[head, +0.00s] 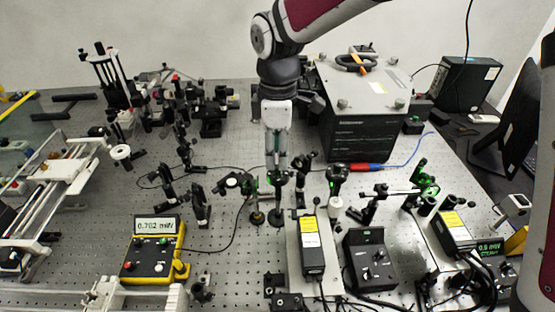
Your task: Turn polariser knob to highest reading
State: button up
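My gripper (277,163) points straight down over the middle of the bench, seen in the head view. Its fingertips are at or just above a small dark post-mounted optic (278,190). I cannot make out a polariser knob there; the fingers hide the top of that mount. Whether they touch it or close on anything is too small to tell. The yellow power meter (152,250) stands at the front left. Its display (156,226) appears to read 0.702 mW, with the middle digit unclear.
Optic mounts stand close on both sides, including a green-lit one (247,184) at left and a black-topped post (337,182) at right. A large black box (357,130) is behind right. A laser module (312,245) and a black control box (370,262) are in front.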

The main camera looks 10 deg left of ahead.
jog(key=shift+f, duration=1.8)
grip_shut()
